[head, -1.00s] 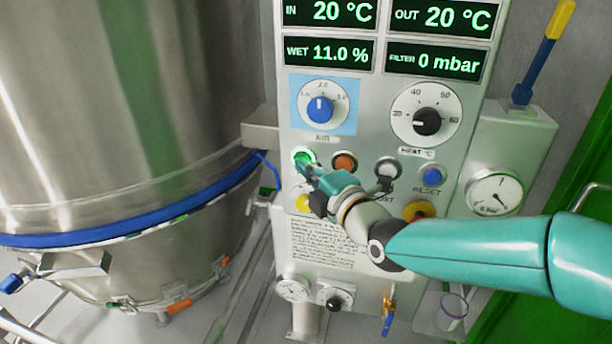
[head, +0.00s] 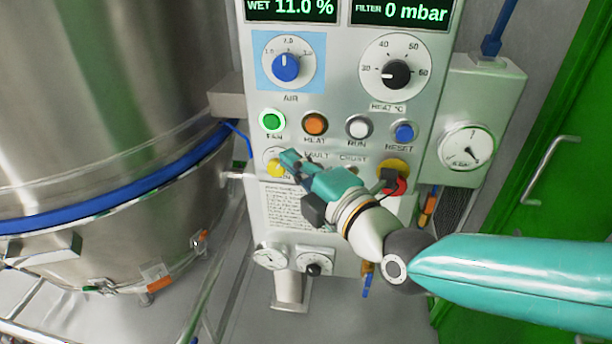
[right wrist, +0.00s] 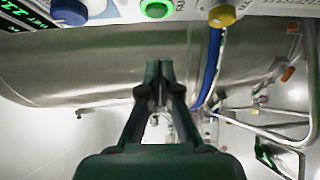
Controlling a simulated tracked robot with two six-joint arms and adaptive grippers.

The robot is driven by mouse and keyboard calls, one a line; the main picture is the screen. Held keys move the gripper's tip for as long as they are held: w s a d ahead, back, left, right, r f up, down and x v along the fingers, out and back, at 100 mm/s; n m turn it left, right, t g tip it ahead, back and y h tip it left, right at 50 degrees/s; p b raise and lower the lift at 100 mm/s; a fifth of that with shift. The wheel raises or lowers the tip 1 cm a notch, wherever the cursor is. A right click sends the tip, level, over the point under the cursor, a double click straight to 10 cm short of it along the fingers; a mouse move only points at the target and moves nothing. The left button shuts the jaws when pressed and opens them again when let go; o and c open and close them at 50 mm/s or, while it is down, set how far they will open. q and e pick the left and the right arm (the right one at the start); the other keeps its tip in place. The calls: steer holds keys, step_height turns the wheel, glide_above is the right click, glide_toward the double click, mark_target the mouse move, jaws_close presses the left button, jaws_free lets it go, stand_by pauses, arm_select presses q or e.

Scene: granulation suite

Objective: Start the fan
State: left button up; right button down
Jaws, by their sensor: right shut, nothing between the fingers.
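The green FAN button (head: 271,121) is at the left end of the button row on the control panel (head: 240,150), and its face looks lit. In the right wrist view the green button (right wrist: 156,8) shows at the top edge, glowing. My right gripper (head: 287,158) is shut and empty, just below and right of the FAN button, close to the yellow knob (head: 275,168). In the right wrist view its closed fingertips (right wrist: 159,66) point toward the panel's side, apart from the button. My left gripper is in neither view.
Beside the FAN button are the orange HEAT (head: 314,124), white RUN (head: 359,127) and blue RESET (head: 404,132) buttons. The AIR knob (head: 286,66) and HEAT dial (head: 397,74) sit above. A red stop button (head: 396,186) is lower right. A large steel vessel (head: 110,90) stands left.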

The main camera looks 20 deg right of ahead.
steer(key=shift+v, duration=1.5)
steer(key=shift+s+a, duration=0.1)
step_height(320, 180, down, 32)
steer(key=w+m+g+h, duration=0.1)
steer(key=w+m+g, duration=0.15)
steer(key=g, duration=0.65)
steer(key=s+a+f+m+g, duration=0.2)
steer(key=s+f+m+g, duration=0.2)
steer(key=s+f+m, duration=0.4)
steer(key=s+a+f+m+g+y, duration=0.1)
steer(key=s+a+f+m+g, duration=0.2)
steer(key=s+f+m, duration=0.6)
step_height(320, 180, down, 4)
steer(key=m+g, duration=0.1)
steer(key=m, duration=0.2)
steer(key=shift+a+r, duration=0.15)
steer(key=shift+a, duration=0.15)
